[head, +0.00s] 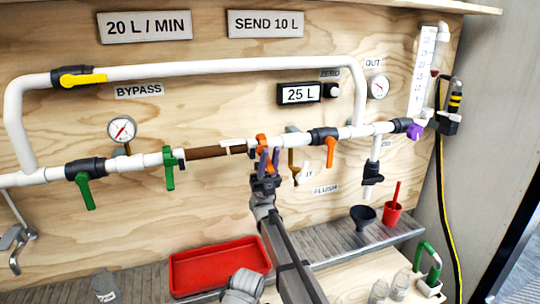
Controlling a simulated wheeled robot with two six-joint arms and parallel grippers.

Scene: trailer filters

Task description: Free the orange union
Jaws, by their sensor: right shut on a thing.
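The orange union (261,141) sits on the lower white pipe, at the right end of a brown filter section (208,152). My right gripper (265,161) reaches up from below with its purple fingers closed on the orange union, hiding part of it. A green union (170,168) is at the left end of the brown section. My left gripper does not show.
An orange-handled valve (326,138) is right of the union, and a green-handled valve (85,175) is far left. A red tray (210,269), black funnel (363,217) and red cup (393,212) stand below. A yellow-handled bypass valve (80,77) is above. The display (299,94) reads 25 L.

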